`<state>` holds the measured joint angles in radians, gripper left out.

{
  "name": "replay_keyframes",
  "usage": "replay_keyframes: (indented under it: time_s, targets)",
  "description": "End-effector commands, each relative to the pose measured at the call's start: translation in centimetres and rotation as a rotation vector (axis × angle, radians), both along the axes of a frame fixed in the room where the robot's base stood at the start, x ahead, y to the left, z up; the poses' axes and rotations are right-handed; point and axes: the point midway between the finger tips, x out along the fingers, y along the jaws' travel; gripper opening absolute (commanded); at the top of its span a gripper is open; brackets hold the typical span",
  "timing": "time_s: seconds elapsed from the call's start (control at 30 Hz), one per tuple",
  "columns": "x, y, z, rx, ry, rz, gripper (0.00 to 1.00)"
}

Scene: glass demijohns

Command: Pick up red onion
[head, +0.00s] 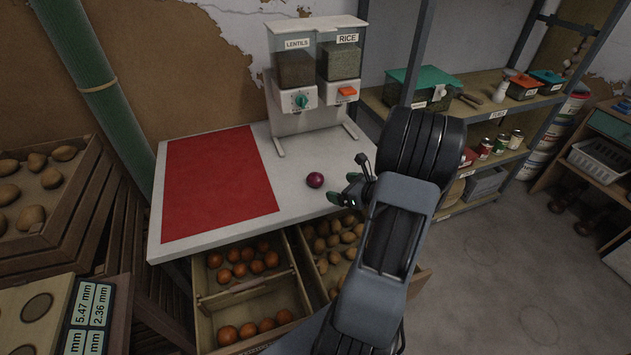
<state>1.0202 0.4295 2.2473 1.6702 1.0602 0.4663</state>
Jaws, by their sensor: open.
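A small dark purple-red onion (315,180) lies on the white tabletop (300,155), to the right of a red mat (218,184) and apart from it. My gripper (345,189) is over the right part of the tabletop, just right of the onion. Its green-tipped fingers point left toward the onion and look apart, with nothing between them. A small gap shows between the fingers and the onion. My forearm hides part of the table's right edge.
A lentil and rice dispenser (317,78) stands at the table's back. Open drawers (252,289) with oranges and potatoes jut out below the front edge. A shelf (495,107) with boxes and cans stands right. Crates of potatoes (49,197) stand left. The floor (500,270) at right is clear.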

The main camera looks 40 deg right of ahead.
Motion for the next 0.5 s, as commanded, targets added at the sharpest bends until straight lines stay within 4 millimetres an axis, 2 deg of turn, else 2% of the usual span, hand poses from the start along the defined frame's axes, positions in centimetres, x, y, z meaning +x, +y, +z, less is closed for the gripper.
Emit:
replay_keyframes:
  time_s: [0.13,0.3,0.5]
  targets:
    - [1.3,-1.1,-1.4,0.044,-0.008,-0.067,0.93]
    - [4.2,-0.6,-2.5,0.045,-0.008,-0.070,0.93]
    - [6.5,-0.2,-3.5,0.043,-0.008,-0.070,0.93]
